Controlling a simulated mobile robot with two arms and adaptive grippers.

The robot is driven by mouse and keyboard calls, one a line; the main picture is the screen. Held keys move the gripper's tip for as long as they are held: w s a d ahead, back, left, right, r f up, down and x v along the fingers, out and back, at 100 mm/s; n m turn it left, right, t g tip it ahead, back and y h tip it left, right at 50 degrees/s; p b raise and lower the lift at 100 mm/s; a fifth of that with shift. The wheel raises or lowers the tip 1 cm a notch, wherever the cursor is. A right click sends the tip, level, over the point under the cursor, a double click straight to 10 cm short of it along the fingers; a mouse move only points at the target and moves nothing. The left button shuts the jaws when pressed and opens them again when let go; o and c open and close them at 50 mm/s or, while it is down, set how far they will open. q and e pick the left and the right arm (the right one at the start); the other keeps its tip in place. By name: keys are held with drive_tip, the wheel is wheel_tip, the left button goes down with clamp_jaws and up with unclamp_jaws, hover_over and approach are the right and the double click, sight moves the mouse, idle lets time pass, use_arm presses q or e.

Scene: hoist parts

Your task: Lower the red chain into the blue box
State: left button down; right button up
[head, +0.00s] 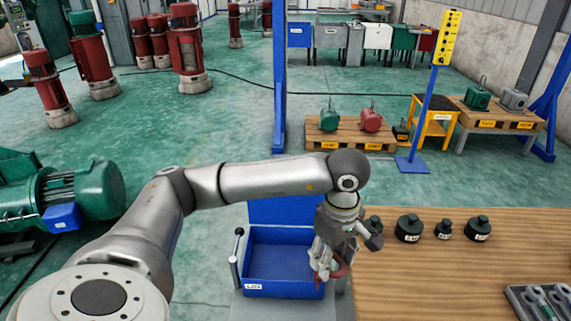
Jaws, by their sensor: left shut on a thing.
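The blue box (285,291) stands open on a grey stand, with a blue panel upright behind it and a white label on its front. My left arm reaches in from the left and bends down at the box's right side. My left gripper (328,266) points down and is shut on the red chain (341,272). Only a small red bunch of the chain shows at the fingertips, over or beside the box's right wall; I cannot tell which. The visible box floor looks empty. My right gripper is out of view.
A wooden table (450,275) lies right of the box, with several black weights (409,228) along its far edge and a tray of metal parts (540,300) at the lower right. A lever with a black knob (238,255) stands at the box's left.

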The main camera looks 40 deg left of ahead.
use_arm(q)
drive_tip(key=w+a+r+m+p, duration=0.2)
drive_tip(key=w+a+m, duration=0.2)
drive_tip(key=a+m, duration=0.4)
drive_tip(key=w+a+r+m+p, duration=0.2)
drive_tip(key=w+a+m+p, duration=0.1)
drive_tip(key=a+m, duration=0.55)
drive_tip(key=w+a+r+m+p, duration=0.2)
drive_tip(key=w+a+m, duration=0.2)
drive_tip(key=a+m, duration=0.4)
wheel_tip(320, 180, down, 10)
drive_tip(key=b, duration=0.8)
drive_tip(key=shift+d, duration=0.4)
drive_tip(key=shift+m, duration=0.25)
idle(0.6)
